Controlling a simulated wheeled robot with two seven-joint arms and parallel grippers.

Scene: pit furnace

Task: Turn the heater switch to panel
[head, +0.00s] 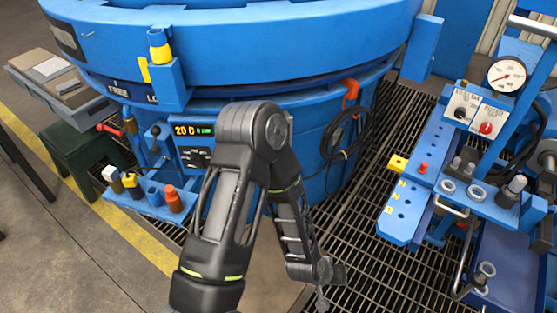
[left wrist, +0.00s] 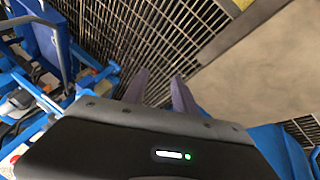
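Two rotary switches sit on small plates under a round gauge (head: 507,75) at the right of the head view. One is a black knob (head: 461,113) on a white plate, the other a red knob (head: 487,128). Their labels are too small to read, so I cannot tell which is the heater switch. My left gripper (head: 322,298) hangs low over the floor grating, well left of and below these knobs. In the left wrist view its two fingers (left wrist: 158,80) stand apart with nothing between them. My right gripper is not in view.
The blue round furnace (head: 250,45) fills the back. A display panel (head: 193,130) is on its side, partly behind my arm. A blue bench (head: 405,212) with fittings stands below the knobs. A black cable (head: 345,140) hangs on the furnace. Grating (head: 375,255) between is clear.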

